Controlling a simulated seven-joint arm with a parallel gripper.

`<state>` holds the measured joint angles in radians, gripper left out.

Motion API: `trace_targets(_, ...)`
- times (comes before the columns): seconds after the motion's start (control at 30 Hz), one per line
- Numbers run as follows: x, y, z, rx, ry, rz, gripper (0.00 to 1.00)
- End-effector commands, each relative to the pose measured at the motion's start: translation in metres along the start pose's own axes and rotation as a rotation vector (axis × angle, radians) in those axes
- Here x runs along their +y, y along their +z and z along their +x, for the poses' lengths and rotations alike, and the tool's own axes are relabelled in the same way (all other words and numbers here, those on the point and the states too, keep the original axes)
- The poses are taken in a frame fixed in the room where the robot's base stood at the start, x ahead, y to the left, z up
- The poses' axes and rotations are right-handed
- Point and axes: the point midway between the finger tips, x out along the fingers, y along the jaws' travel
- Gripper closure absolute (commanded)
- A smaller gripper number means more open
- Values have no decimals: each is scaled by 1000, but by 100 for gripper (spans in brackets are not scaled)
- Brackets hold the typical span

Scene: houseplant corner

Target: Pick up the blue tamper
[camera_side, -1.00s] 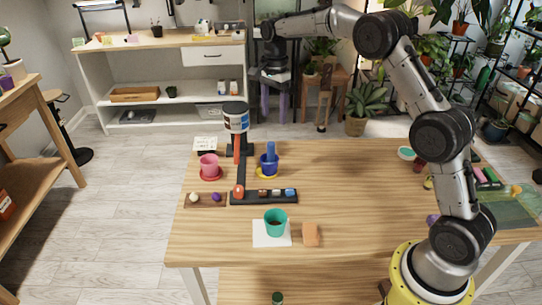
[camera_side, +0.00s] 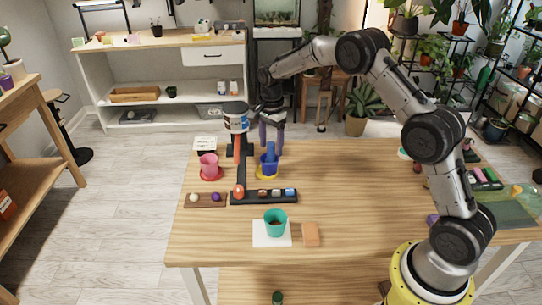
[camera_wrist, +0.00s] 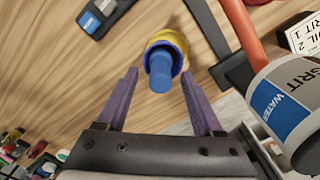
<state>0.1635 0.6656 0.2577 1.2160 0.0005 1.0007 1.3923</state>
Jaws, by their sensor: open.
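The blue tamper (camera_side: 270,152) stands upright in a blue pot (camera_side: 269,166) on a yellow saucer (camera_side: 262,176), on the wooden table. In the wrist view the tamper (camera_wrist: 159,70) shows end-on, with the blue pot's rim around it and the saucer's yellow (camera_wrist: 170,38) behind. My gripper (camera_side: 272,149) hangs just above and behind the tamper in the side view, fingers pointing down. In the wrist view my gripper's purple fingers (camera_wrist: 160,74) are spread apart, one on each side of the tamper, with nothing held. I cannot tell how far above it they are.
A stand with a labelled water-and-grit cup (camera_side: 236,118) rises close left of the gripper; the cup also looms right in the wrist view (camera_wrist: 290,108). A pink pot (camera_side: 208,162), a dark strip holding small items (camera_side: 262,197), and a teal pot (camera_side: 275,223) stand nearby. The table's right-middle is clear.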

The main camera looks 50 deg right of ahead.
Motion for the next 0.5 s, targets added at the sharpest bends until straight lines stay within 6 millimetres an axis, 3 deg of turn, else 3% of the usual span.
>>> trace_targets(0.13,0,0,16,0,-1,0,32)
trace_targets(0.4,0,0,18,0,-1,-1,32)
trace_targets(0.5,0,0,18,0,-1,-1,48)
